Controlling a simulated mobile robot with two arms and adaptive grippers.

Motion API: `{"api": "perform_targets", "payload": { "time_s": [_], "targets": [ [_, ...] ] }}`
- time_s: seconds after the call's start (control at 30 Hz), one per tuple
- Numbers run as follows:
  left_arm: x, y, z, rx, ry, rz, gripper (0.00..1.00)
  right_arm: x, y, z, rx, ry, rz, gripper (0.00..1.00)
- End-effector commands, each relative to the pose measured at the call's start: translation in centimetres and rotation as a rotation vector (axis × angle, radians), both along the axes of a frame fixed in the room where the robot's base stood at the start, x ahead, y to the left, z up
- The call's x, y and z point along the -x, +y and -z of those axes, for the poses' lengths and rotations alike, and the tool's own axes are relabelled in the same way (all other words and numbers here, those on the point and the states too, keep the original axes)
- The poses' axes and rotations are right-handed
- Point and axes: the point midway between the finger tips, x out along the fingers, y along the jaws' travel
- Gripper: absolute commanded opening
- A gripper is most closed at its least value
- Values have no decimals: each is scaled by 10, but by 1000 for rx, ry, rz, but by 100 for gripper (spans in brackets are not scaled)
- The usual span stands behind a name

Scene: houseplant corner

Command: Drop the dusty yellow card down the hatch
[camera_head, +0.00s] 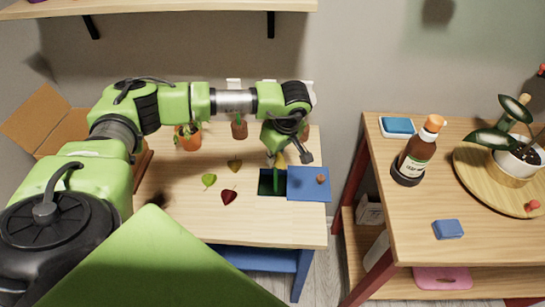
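My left gripper (283,156) points down over the back edge of the dark square hatch opening (265,187) in the left table. A small yellow piece (281,159), perhaps the dusty yellow card, shows at its fingers, just above the opening. It is too small to tell whether the fingers grip it. A blue lid (306,188) lies flat to the right of the opening, with a small brown lump (320,179) on it. My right gripper is out of view.
A green leaf shape (209,180) and a dark red one (229,197) lie left of the hatch. Potted plants (188,138) stand behind. The right table holds a brown bottle (417,155), a blue block (448,230) and a round wooden tray (470,180).

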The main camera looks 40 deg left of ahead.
Motion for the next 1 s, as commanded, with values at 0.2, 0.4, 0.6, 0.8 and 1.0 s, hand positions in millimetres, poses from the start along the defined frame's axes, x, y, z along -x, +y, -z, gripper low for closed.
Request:
{"api": "perform_targets", "payload": {
  "time_s": [0.2, 0.4, 0.6, 0.8, 1.0],
  "targets": [
    [0, 0, 7, 0, -1, 0, 0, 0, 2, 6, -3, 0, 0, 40],
    [0, 0, 7, 0, 0, 0, 0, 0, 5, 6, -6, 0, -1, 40],
    [0, 0, 7, 0, 0, 0, 24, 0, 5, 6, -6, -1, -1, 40],
    [0, 0, 7, 0, 0, 0, 24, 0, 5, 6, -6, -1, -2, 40],
    [0, 0, 7, 0, 0, 0, 24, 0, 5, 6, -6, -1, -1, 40]
  ]
}}
